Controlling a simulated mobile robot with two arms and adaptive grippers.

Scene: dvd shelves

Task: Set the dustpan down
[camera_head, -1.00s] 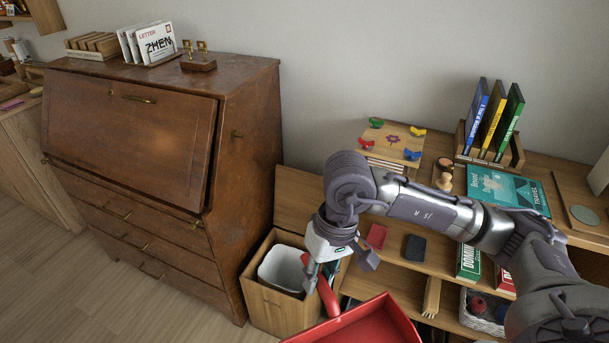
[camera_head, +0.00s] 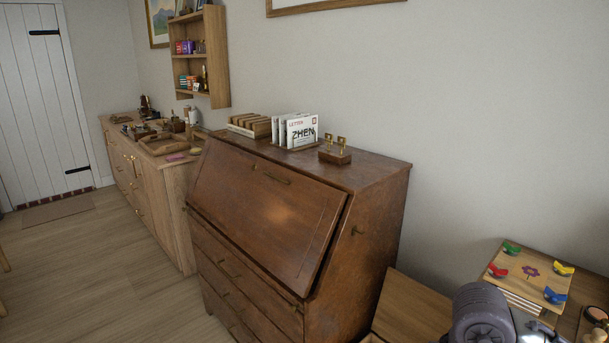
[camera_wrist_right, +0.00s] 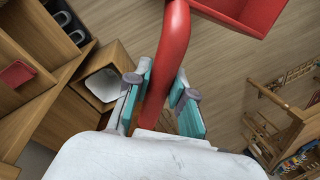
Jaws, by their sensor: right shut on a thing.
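The red dustpan (camera_wrist_right: 248,12) shows in the right wrist view, with its pan at the top, partly cut off by the frame edge. Its curved red handle (camera_wrist_right: 174,45) runs down between the teal-padded fingers of my right gripper (camera_wrist_right: 158,92). The gripper is shut on the handle and holds the dustpan above the wooden floor (camera_wrist_right: 215,75). The head view shows only part of my right arm at the bottom right, and no dustpan. My left gripper is in neither view.
A brown writing desk (camera_head: 270,215) fills the middle of the head view. A long cabinet (camera_head: 150,200) stands left of it, with open floor (camera_head: 80,260) in front. In the wrist view, a wooden bin (camera_wrist_right: 120,62) with a white liner stands beside the shelves (camera_wrist_right: 50,50).

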